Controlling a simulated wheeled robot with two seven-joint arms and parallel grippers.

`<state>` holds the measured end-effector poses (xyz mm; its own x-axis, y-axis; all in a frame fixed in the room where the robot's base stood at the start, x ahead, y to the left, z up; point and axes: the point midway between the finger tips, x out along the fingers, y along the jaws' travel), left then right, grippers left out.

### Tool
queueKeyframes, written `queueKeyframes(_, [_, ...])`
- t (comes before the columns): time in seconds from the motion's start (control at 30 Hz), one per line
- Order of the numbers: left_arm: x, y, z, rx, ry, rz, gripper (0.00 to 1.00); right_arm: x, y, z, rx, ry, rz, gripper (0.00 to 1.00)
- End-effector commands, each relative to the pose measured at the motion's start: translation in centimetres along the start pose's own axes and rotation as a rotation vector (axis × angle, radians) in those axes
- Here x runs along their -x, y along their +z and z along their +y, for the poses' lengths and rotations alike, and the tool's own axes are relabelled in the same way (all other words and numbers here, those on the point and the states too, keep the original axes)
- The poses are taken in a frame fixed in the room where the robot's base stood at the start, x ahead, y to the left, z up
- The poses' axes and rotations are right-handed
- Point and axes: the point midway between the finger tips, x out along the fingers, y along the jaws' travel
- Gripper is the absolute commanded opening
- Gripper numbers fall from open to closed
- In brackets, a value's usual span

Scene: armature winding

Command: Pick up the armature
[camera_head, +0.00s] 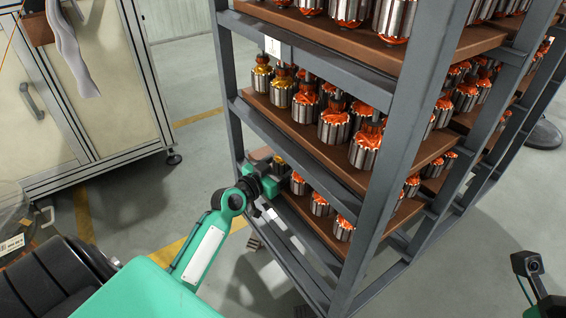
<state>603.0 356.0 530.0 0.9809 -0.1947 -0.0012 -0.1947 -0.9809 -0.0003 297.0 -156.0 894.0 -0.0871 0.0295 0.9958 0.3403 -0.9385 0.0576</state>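Armatures with grey slotted cores and orange windings stand upright in rows on the brown shelf boards. Several are on the middle shelf, such as one armature (335,125), and others on the lower shelf, such as another armature (320,204). My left gripper (264,182) is at the left end of the lower shelf, close beside the nearest armatures there. Its fingers are dark and partly hidden by the wrist. I cannot tell whether they are open or hold anything. My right gripper's fingers are not clearly seen.
The grey rack's posts (385,150) and rails stand close around my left gripper. A pale cabinet (100,90) on casters stands at the left. The floor (195,130) between cabinet and rack is clear. A dark device (530,265) shows at the lower right.

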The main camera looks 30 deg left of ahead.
Motion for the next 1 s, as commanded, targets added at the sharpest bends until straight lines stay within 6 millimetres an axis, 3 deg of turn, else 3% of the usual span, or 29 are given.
queueKeyframes(0.03, [0.0,0.0,0.0,0.0,0.0,0.0,0.64,0.0,0.0,0.0,0.001,0.0,0.0,0.36])
queueKeyframes(0.3, [0.0,0.0,0.0,0.0,0.0,0.0,0.13,0.2,0.0,0.1,0.004,-0.003,-0.005,0.36])
queueKeyframes(0.67, [0.0,-0.5,0.0,-0.001,-0.001,0.004,0.13,0.3,0.0,0.1,0.005,-0.004,-0.013,0.36])
queueKeyframes(0.9, [0.0,-2.3,0.0,-0.001,0.0,0.005,0.13,-0.3,-0.3,0.6,0.023,-0.003,-0.013,0.36])
queueKeyframes(1.0, [0.0,-3.4,0.0,-0.002,0.0,0.005,0.13,0.7,-0.3,1.0,0.038,0.001,-0.051,0.36])
